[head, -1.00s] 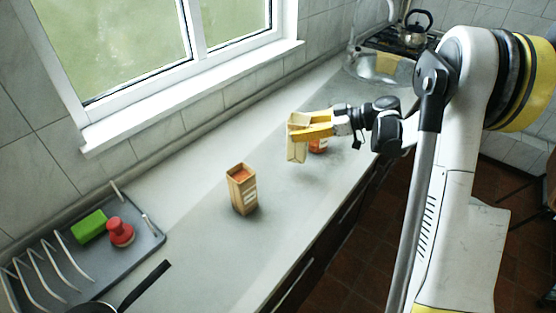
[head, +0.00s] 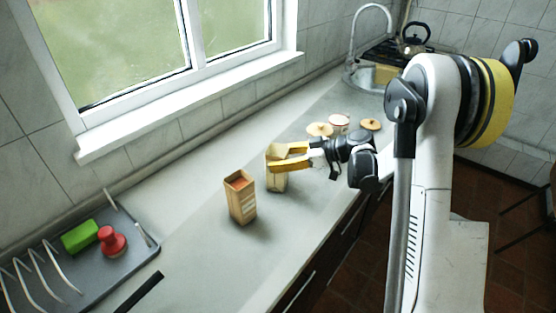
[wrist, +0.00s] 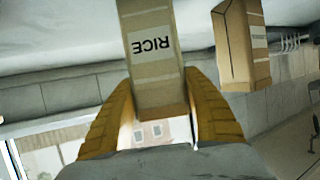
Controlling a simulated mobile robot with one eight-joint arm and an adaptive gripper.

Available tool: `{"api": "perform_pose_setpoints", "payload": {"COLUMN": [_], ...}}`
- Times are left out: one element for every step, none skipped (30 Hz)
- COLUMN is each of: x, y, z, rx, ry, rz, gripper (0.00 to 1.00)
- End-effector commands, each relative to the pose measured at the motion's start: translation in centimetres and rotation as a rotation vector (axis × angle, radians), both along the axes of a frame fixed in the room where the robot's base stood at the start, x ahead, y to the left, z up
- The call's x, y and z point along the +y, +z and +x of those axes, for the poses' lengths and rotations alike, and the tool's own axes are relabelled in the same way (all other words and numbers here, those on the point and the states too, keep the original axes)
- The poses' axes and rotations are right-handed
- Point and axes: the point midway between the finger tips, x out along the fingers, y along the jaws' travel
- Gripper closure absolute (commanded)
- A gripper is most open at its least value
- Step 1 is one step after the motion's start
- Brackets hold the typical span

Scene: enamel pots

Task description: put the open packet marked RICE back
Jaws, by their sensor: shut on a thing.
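The packet marked RICE (wrist: 152,75) is a tan, box-shaped packet with a pale label, its lettering upside down in the wrist view. My gripper (head: 272,160) is shut on it, with yellow fingers on either side. In the head view the RICE packet (head: 276,181) is roughly upright, at or just above the worktop; I cannot tell whether it touches. A second open tan packet (head: 241,200) with reddish contents stands to its left, a small gap apart. That packet also shows in the wrist view (wrist: 235,45).
Several round lidded containers, one a pale canister (head: 339,124), stand behind my gripper near the sink (head: 381,76). The worktop (head: 180,205) left of the packets is clear.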

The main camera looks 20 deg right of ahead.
Motion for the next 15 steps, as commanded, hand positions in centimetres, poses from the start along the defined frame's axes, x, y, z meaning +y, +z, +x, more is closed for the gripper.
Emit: {"api": "perform_pose_setpoints", "payload": {"x": [0.0,0.0,-0.01,-0.01,-0.01,0.0,0.0,0.0,0.0,0.0,-0.01,0.0,-0.01,-0.01,-0.01], "y": [-0.17,-0.3,-0.27,-0.23,-0.22,-0.21,-0.21,-0.21,-0.19,-0.19,-0.19,-0.19,-0.15,-0.07,0.13], "z": [0.01,0.0,0.01,0.0,0.01,0.0,0.0,0.0,0.0,0.0,0.01,0.0,0.0,0.0,0.0], "rx": [-0.001,-0.001,0.0,0.0,0.0,0.0,0.0,0.0,0.0,0.0,0.0,0.0,0.0,0.0,0.0], "ry": [0.0,0.0,0.0,0.0,0.0,0.0,0.0,0.0,0.0,0.0,0.0,0.0,0.0,0.0,0.0], "rz": [0.001,0.001,0.0,0.0,0.0,0.0,0.0,0.0,0.0,0.0,0.0,0.0,0.0,0.0,0.0], "gripper": [0.87,0.87,0.37,0.28,0.24,0.24,0.24,0.24,0.24,0.24,0.24,0.24,0.24,0.24,0.24]}}
